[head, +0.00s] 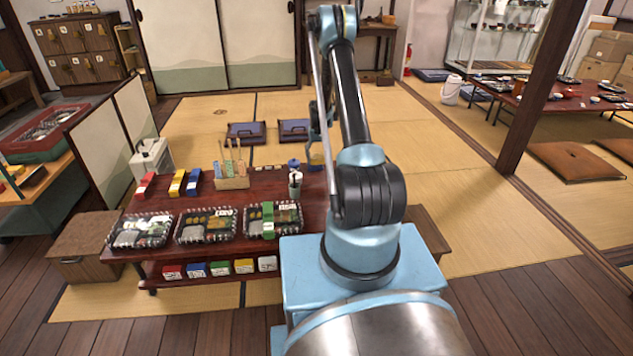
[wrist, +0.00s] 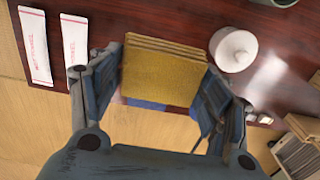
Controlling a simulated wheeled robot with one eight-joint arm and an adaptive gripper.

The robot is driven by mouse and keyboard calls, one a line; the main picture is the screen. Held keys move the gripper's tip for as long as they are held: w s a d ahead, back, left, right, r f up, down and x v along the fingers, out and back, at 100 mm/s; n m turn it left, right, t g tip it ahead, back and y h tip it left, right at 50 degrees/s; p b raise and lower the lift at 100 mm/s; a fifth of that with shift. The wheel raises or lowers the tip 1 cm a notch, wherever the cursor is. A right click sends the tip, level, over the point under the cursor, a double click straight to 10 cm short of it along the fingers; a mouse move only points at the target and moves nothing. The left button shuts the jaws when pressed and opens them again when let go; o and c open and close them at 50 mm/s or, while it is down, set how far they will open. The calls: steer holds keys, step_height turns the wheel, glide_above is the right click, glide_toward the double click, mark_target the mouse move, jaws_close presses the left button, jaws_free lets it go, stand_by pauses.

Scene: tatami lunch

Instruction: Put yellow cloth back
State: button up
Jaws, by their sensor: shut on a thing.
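The yellow cloth (wrist: 162,75) is a folded, layered square in the middle of the wrist view. My gripper (wrist: 160,88) is shut on it, with one finger at each side. In the head view my gripper (head: 319,140) is partly hidden by my arm, and a bit of yellow cloth (head: 315,159) shows beneath it, by the far right part of the red-brown table (head: 260,183). I cannot tell how high the cloth is above the table.
Two white wrapped packets (wrist: 36,48) and a round white pot (wrist: 233,48) lie close to the cloth on the table. Black food trays (head: 207,226) line the table's near side. Several coloured packs (head: 220,268) sit on the lower shelf.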

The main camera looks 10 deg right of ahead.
mark_target(318, 178)
steer(key=shift+w+f, duration=0.1)
steer(key=shift+f, duration=5.05)
steer(key=o, duration=1.2)
steer(key=shift+f, duration=0.1)
